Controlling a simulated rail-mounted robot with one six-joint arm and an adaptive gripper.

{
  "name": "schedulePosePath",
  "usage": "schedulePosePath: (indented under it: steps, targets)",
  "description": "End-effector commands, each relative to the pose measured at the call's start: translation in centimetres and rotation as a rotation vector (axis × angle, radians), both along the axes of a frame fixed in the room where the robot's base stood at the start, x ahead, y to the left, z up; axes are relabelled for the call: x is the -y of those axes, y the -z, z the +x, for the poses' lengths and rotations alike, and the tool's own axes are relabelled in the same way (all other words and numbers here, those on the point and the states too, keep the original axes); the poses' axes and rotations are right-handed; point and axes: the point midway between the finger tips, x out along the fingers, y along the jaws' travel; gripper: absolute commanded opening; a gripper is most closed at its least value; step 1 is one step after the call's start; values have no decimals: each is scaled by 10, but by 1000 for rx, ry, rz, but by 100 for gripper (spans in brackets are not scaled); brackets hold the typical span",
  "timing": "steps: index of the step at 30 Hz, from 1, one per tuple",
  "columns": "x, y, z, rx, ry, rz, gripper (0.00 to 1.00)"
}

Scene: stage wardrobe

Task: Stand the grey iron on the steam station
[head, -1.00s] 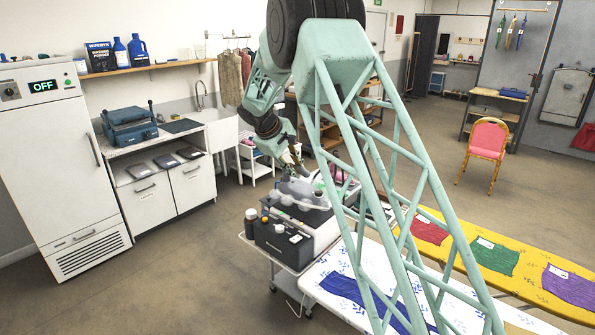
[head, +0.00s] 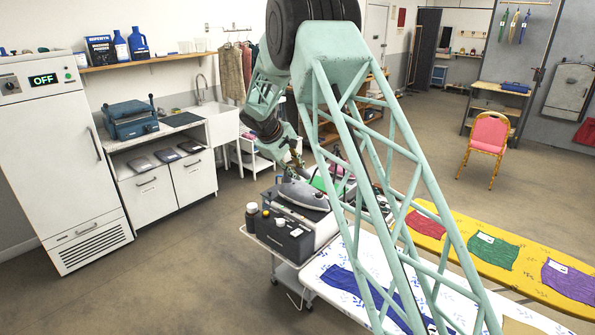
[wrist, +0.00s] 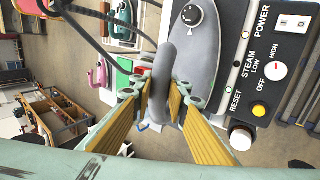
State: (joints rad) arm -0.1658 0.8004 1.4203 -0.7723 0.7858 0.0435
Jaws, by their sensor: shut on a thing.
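The grey iron (head: 303,196) is at the steam station (head: 283,237), over its top, with its body lying roughly flat and slightly tilted. I cannot tell whether its base touches the station. My gripper (head: 297,172) is above the iron, pointing down. In the wrist view my gripper (wrist: 163,100) has its yellow-padded fingers closed on the iron's curved grey handle (wrist: 167,62). The iron's light grey body with a round dial (wrist: 192,15) shows beside the handle. The station's black control panel (wrist: 268,68), with knob and buttons, is to the right. The iron's underside is hidden.
A pink iron (wrist: 98,74) and a green item (wrist: 124,72) are close by. A white ironing board (head: 335,265) with blue cloth and a yellow board (head: 450,232) lie to the right. A dark cable (wrist: 90,35) crosses near my gripper.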

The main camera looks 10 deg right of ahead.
Motion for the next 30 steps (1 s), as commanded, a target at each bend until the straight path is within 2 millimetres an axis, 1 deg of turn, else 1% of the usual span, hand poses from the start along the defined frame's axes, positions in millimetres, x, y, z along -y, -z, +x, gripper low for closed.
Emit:
schedulePosePath:
  steps: [2,7,8,12,23,27,30]
  targets:
    - [0,-2,1,3,0,0,0]
    - [0,1,1,2,-1,-1,0]
    - [0,2,0,0,0,0,16]
    - [0,2,0,0,0,0,28]
    - [0,1,0,0,0,0,28]
    - [0,-1,0,0,0,0,28]
    - [-4,-7,-2,0,0,0,28]
